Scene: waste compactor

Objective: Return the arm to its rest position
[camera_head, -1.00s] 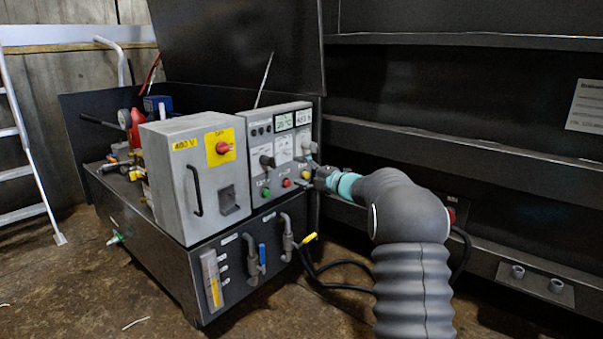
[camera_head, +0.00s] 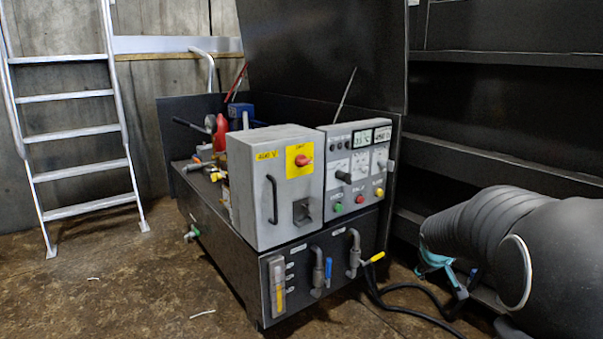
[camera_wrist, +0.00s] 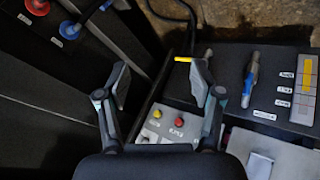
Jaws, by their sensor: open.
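My arm (camera_head: 490,235), in a grey ribbed sleeve, is folded at the right of the head view. My gripper (camera_head: 462,287) shows beyond it, low and partly hidden, right of the control panel (camera_head: 359,165) and clear of it. In the wrist view my gripper (camera_wrist: 160,84) has its two dark fingers spread wide with nothing between them. The panel's red button (camera_wrist: 180,122) and yellow button (camera_wrist: 157,114) show below, between the fingers.
A yellow-handled valve (camera_head: 374,257) sticks out of the lower front, with black hoses (camera_head: 415,312) nearby. Dark compactor ledges (camera_head: 500,152) run along the right. A ladder (camera_head: 85,165) stands left; the floor before it is open.

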